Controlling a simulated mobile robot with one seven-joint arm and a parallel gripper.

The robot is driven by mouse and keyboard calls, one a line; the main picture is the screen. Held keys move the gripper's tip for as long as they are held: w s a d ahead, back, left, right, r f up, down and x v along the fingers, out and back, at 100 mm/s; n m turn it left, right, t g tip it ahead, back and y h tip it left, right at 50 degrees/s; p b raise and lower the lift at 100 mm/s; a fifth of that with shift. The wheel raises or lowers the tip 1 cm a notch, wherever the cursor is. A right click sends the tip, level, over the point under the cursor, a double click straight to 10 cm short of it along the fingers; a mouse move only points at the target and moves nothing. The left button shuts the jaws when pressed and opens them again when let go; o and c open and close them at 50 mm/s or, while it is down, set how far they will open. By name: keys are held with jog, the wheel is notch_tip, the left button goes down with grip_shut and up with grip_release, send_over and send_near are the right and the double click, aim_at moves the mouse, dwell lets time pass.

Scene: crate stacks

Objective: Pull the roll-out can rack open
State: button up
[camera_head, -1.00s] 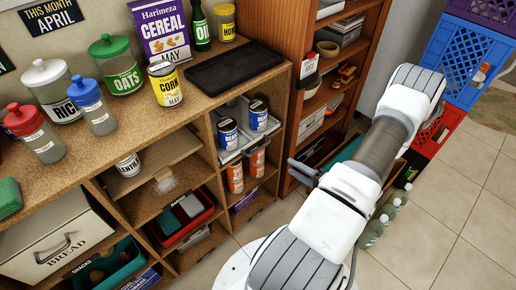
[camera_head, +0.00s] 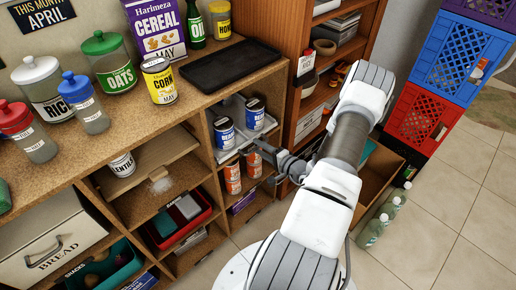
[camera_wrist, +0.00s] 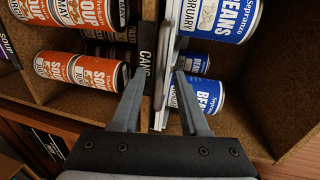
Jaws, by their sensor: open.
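The roll-out can rack (camera_head: 242,139) sits in the cubby below the counter's right end, a light tray bearing blue bean cans (camera_head: 225,132). In the wrist view its pale front edge (camera_wrist: 166,62) runs up the middle, beside a dark "CANS" label (camera_wrist: 146,62). My gripper (camera_wrist: 160,108) is open, with one finger on each side of this edge; I cannot tell if either touches it. In the head view my gripper (camera_head: 262,152) is at the rack's front right. Orange soup cans (camera_head: 233,178) stand below the rack; they also show in the wrist view (camera_wrist: 80,68).
A tall wooden bookcase (camera_head: 292,62) stands close to the right of my gripper. A cardboard box (camera_head: 372,178) and green bottles (camera_head: 378,225) are on the floor to the right. Bare tiled floor lies in front of the rack.

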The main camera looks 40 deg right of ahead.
jog(key=shift+w+f, duration=0.15)
jog(key=shift+w, duration=0.5)
grip_shut()
dwell(1.0)
